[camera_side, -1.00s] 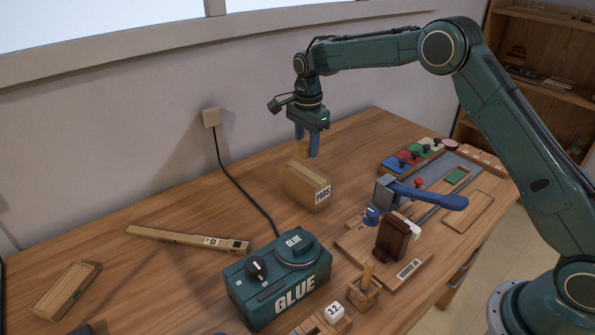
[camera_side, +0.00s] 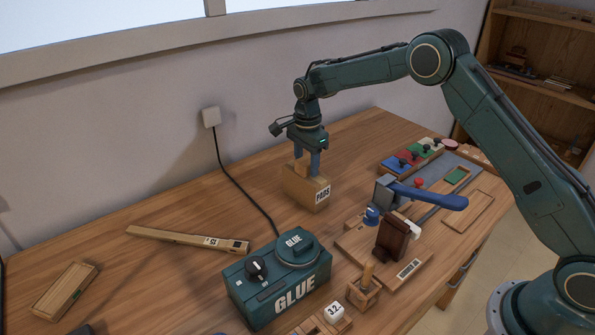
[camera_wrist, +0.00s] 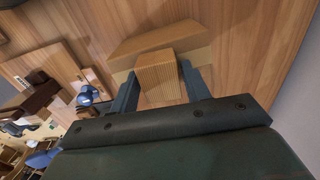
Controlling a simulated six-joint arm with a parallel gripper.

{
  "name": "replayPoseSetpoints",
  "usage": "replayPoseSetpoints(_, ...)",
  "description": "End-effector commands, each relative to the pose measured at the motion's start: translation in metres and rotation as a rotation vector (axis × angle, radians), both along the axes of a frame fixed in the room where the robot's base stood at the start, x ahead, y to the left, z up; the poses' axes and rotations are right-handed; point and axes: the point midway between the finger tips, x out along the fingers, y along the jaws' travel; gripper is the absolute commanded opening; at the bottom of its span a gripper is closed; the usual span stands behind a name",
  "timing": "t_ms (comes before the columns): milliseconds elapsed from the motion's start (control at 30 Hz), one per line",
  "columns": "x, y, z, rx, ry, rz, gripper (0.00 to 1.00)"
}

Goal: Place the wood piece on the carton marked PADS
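The carton marked PADS (camera_side: 306,197) stands on the table near the wall, a tan box with its label on the right end. It also shows in the wrist view (camera_wrist: 190,41), beyond my fingers. My gripper (camera_side: 307,165) points down directly over it, fingertips low at its top. In the wrist view, my gripper (camera_wrist: 160,88) has a finger against each side of a light wood piece (camera_wrist: 160,72), which is held between them.
A GLUE machine (camera_side: 279,279) stands in front of the carton. A long wooden bar (camera_side: 188,240) lies at left. A wooden fixture with a blue lever (camera_side: 425,195) stands at right.

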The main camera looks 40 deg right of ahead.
Motion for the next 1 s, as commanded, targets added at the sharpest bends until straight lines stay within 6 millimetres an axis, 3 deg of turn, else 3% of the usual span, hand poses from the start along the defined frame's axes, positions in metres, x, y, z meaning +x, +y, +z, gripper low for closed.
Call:
replayPoseSetpoints(567, 0.0, 0.0, 0.009, 0.0, -0.002, 0.0, 0.59)
replayPoseSetpoints(767, 0.0, 0.0, 0.031, 0.0, -0.003, 0.0, 0.59)
replayPoseSetpoints(1000, 0.001, 0.0, 0.07, 0.0, -0.004, 0.0, 0.59)
